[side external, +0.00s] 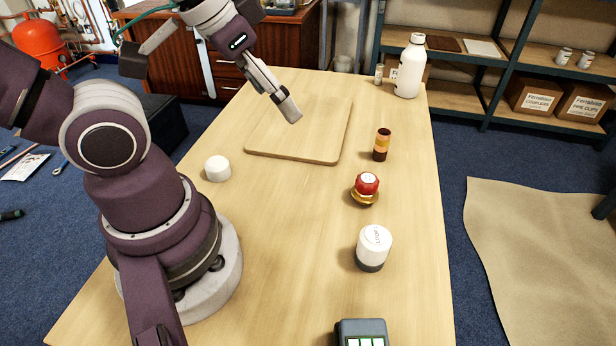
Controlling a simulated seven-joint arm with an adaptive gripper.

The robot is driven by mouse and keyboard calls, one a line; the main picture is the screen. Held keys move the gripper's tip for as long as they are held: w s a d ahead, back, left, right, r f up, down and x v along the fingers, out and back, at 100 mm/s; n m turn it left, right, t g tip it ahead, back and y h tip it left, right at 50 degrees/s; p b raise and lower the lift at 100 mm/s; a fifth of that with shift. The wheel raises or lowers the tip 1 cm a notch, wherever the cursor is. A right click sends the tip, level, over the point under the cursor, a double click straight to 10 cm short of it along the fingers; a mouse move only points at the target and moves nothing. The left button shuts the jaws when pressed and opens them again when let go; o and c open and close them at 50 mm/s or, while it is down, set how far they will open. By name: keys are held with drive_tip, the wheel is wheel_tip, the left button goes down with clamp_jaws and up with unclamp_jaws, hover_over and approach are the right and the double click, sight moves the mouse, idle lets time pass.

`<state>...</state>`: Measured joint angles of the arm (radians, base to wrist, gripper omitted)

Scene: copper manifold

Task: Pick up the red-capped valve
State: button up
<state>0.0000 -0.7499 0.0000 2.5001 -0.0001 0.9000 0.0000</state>
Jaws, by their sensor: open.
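The red-capped valve (366,186) stands on the table right of centre. Its red cap has a pale top and sits on a brass-coloured base. My gripper (288,108) hangs over the wooden board at the back left of the valve. It is open and apart from the valve, with nothing seen between its fingers. One finger shows clearly; the other is hard to make out from this side.
An amber bottle (382,145) stands behind the valve, and a white-topped jar (374,246) in front. A white round piece (217,168) sits left, near my base. The wooden board (325,150) lies flat. A white bottle (410,68) stands at the back. The table's middle is clear.

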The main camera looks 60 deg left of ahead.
drive_tip(key=n+g, duration=0.6)
drive_tip(key=n, duration=1.2)
hover_over(368, 179)
drive_tip(key=f, duration=0.9)
drive_tip(key=shift+s+a+f, duration=0.1)
drive_tip(key=shift+s+f, duration=0.05)
drive_tip(key=shift+s, duration=0.2)
drive_tip(key=f, duration=0.9)
drive_tip(key=shift+w+f, duration=0.3)
drive_tip(key=shift+w, duration=0.1)
drive_tip(key=shift+c, duration=0.4)
drive_tip(key=c, duration=1.2)
drive_tip(key=shift+r, duration=0.1)
drive_tip(key=shift+c, duration=0.2)
